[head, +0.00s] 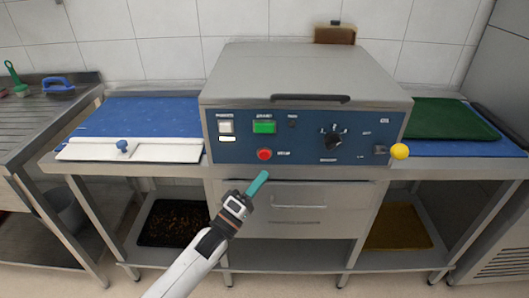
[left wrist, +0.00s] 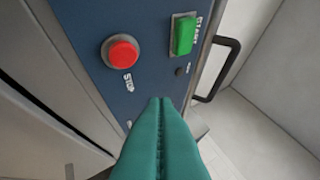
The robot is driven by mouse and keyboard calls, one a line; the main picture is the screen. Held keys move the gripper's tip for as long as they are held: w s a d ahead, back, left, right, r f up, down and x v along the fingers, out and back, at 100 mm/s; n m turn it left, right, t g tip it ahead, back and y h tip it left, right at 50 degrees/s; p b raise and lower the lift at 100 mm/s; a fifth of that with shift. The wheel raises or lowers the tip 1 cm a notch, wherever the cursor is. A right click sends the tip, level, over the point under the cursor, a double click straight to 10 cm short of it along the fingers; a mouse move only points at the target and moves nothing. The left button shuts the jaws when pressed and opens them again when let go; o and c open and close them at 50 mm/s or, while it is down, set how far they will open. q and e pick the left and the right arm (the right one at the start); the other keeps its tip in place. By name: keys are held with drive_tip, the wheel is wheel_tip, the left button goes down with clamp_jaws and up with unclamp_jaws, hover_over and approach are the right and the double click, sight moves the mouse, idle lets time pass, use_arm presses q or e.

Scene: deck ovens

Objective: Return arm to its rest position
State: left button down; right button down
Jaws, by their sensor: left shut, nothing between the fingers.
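My left gripper (head: 258,184) comes in from the lower left in the head view. Its teal fingers are shut with nothing between them, just below the blue control panel (head: 305,148) of the steel deck oven. The red stop button (head: 264,154) is just above the fingertips, and they look apart from it. In the left wrist view the closed fingertips (left wrist: 161,100) point at the panel, below and to the right of the red button (left wrist: 122,52). The green start button (head: 264,127) also shows there (left wrist: 184,35). My right gripper is in neither view.
The oven's top (head: 305,72) has a dark front handle (head: 311,98). A yellow ball-ended lever (head: 399,151) sticks out at the panel's right. A white board (head: 130,149) lies at the left counter's front. A dark green mat (head: 450,118) lies on the right counter. Drawers (head: 295,200) are below.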

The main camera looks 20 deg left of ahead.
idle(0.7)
use_arm(q)
drive_tip(key=s+a+f+m+g+y, duration=0.1)
drive_tip(key=a+f+g+y, duration=0.15)
drive_tip(key=f, duration=0.85)
drive_tip(key=s+a+f+m+g+y, duration=0.1)
drive_tip(key=s+f+g+y, duration=0.15)
drive_tip(key=f, duration=0.75)
drive_tip(key=s+a+f+m+g+y+p, duration=0.1)
drive_tip(key=s+f+g, duration=0.1)
drive_tip(key=s+f, duration=0.45)
drive_tip(key=s+a+f+m+g+y, duration=0.1)
drive_tip(key=s+f+m+g+y, duration=0.15)
drive_tip(key=f, duration=0.75)
drive_tip(key=s+f+m+g, duration=0.2)
drive_tip(key=s+f, duration=0.4)
drive_tip(key=s, duration=0.6)
drive_tip(key=s+f+m+g+p, duration=0.1)
drive_tip(key=s+f+g, duration=0.4)
drive_tip(key=s, duration=0.7)
drive_tip(key=s+f+m+g, duration=0.3)
drive_tip(key=s+f, duration=0.4)
drive_tip(key=s, duration=0.5)
drive_tip(key=shift+s+a+m+y, duration=0.2)
drive_tip(key=shift+s+m+y, duration=0.15)
drive_tip(key=shift+y, duration=0.1)
drive_tip(key=shift+w+f+g, duration=0.1)
drive_tip(key=shift+g, duration=0.15)
